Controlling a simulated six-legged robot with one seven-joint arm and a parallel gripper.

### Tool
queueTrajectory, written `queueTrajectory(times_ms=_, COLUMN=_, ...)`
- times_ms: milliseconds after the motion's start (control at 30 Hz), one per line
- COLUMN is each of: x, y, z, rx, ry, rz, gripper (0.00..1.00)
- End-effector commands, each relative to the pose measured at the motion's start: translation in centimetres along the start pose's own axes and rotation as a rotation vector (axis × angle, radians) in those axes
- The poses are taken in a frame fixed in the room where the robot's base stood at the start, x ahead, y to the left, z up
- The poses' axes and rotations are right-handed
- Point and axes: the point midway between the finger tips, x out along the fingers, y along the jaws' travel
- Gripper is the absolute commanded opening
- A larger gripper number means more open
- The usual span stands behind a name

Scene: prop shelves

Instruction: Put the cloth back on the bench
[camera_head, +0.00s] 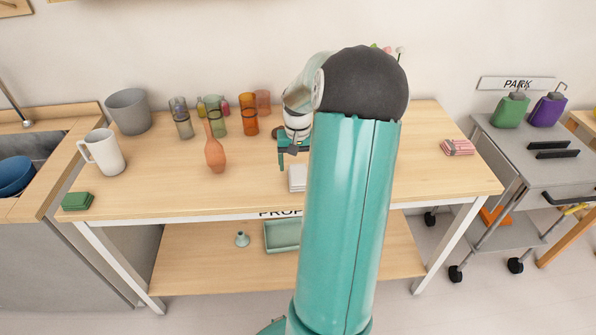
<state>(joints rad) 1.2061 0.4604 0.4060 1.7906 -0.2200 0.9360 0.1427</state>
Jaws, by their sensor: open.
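The bench (250,187) is a long wooden-topped table with white legs and a lower shelf. A pink striped folded cloth (457,147) lies flat near its right end. A white flat folded or block-like item (297,178) lies near the front middle, partly hidden by my arm. A green folded item (77,201) lies at the front left corner. I cannot tell which of these is the task's cloth. My gripper (291,150) is open over the middle of the bench, just behind and above the white item; my arm partly hides it, and I see nothing held in it.
A terracotta vase (215,153), a white mug (102,152), a grey pot (129,111) and several coloured glasses (248,114) stand on the left half. A grey cart (540,165) with bottles stands right. The bench top between my arm and the pink cloth is clear.

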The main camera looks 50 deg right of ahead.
Motion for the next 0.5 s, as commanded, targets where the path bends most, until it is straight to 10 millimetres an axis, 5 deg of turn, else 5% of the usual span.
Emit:
queueTrajectory(times_ms=200, x=-4.9, y=0.0, z=0.0, rx=0.001, ry=0.004, rz=0.001, gripper=0.75)
queueTrajectory(times_ms=500, x=-7.8, y=0.0, z=0.0, rx=0.000, ry=0.000, rz=0.000, gripper=0.75)
